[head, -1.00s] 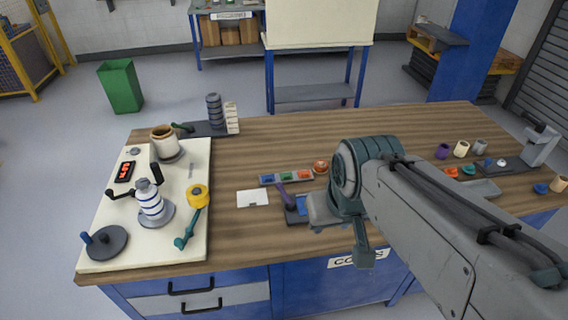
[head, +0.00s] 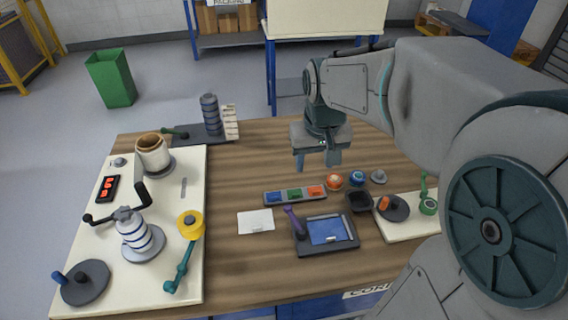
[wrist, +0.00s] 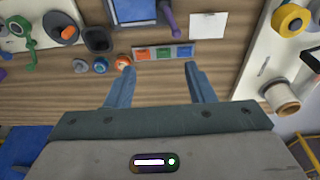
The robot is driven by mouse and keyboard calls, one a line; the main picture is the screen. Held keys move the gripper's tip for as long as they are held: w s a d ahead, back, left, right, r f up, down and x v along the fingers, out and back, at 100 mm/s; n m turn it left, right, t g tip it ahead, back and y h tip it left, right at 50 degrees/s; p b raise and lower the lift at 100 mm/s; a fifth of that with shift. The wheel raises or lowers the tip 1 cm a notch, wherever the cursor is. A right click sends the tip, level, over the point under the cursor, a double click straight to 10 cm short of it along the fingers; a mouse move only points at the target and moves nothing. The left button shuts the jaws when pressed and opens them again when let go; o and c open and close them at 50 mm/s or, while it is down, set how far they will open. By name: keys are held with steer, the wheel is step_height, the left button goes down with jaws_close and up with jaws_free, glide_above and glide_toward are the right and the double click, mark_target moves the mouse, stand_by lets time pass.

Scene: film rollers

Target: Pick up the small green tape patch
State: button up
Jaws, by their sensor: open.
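The small green tape patch (head: 295,194) lies between a blue patch (head: 275,197) and an orange patch (head: 316,190) in a narrow grey tray (head: 296,202) on the wooden bench. In the wrist view the green patch (wrist: 164,53) shows just beyond and between my fingertips. My gripper (head: 318,160) is above the bench, behind the tray in the head view, with its fingers pointing down. In the wrist view my gripper (wrist: 159,70) is open and empty, and its fingers are apart from the patch.
A white card (head: 256,221) and a dark tray with a blue pad (head: 328,230) and purple handle lie in front. Orange (head: 335,181) and blue (head: 357,178) knobs are right of the patch tray. A white board (head: 184,270) with rollers fills the left.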

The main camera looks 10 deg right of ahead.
steer(key=w+f+g+b, duration=0.1)
steer(key=w+f+b, duration=0.1)
steer(key=w+f, duration=0.6)
steer(key=g+b, duration=0.1)
steer(key=b, duration=0.1)
glide_above(296, 194)
step_height(296, 194, down, 7)
step_height(296, 194, down, 8)
steer(key=shift+d+r+p, duration=0.15)
steer(key=shift+r+p, duration=0.05)
steer(key=shift+p, duration=0.4)
steer(key=shift+f+p, duration=0.75)
steer(key=shift+f, duration=2.35)
steer(key=c, duration=0.9)
